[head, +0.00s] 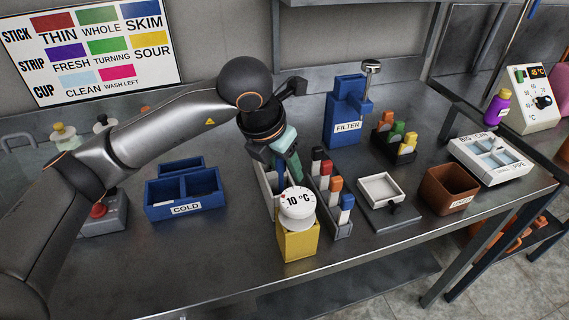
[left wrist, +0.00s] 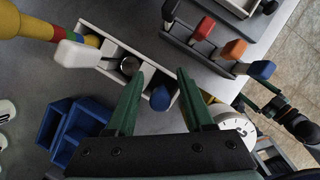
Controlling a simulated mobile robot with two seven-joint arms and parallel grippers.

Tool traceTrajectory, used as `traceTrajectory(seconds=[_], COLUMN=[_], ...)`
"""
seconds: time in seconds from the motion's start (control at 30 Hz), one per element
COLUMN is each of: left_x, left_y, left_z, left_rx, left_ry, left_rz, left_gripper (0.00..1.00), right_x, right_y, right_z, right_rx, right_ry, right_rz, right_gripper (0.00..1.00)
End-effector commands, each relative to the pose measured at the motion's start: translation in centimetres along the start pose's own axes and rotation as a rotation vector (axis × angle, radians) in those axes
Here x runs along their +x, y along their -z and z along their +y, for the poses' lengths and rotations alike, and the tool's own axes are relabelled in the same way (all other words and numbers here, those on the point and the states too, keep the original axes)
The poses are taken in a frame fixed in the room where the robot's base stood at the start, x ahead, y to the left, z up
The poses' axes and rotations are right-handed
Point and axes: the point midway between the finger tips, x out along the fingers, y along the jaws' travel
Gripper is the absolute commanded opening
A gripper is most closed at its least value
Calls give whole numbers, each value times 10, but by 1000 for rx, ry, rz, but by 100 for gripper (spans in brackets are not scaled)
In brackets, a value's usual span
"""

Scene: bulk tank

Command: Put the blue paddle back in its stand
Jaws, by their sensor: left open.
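The blue paddle (head: 347,203), with a block-shaped blue top, stands upright at the near end of the grey stand (head: 343,231), in line with orange, red and black-topped ones. It also shows in the left wrist view (left wrist: 262,70). My left gripper (head: 289,165) is open and empty, above the white rack left of that stand. In the left wrist view its green fingers (left wrist: 162,72) lie either side of a round blue top (left wrist: 160,97) in this rack, apart from it. My right gripper (left wrist: 276,104) seems to show at the right there; its jaws are unclear.
The yellow block with the 10 °C dial (head: 298,203) stands close in front of the white rack. A blue COLD box (head: 185,209) is to the left. The blue FILTER stand (head: 346,128) is behind, a white tray (head: 380,188) to the right. The front left counter is clear.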

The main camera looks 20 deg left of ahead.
Motion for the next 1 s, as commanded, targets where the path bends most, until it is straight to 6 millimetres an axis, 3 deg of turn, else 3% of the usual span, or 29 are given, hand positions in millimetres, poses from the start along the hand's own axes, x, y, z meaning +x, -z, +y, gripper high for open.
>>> traceTrajectory(seconds=[0.17, 0.5, 0.7, 1.0], left_x=[-8, -78, -111, -123], left_y=[-2, -3, -2, -1], left_z=[0, 0, 0, 0], left_rx=[0, 1, 1, 0], left_ry=[0, -1, 0, 0], left_rz=[-2, -6, -3, 0], left_gripper=[53, 53, 53, 53], right_x=[-3, -4, -5, -5], right_y=[4, 4, 4, 2], right_z=[1, 6, 6, 6], right_rx=[-1, -1, -1, 0], right_ry=[-3, -13, -14, -14], right_rz=[4, 4, 4, 0], right_gripper=[100, 100, 100, 100])
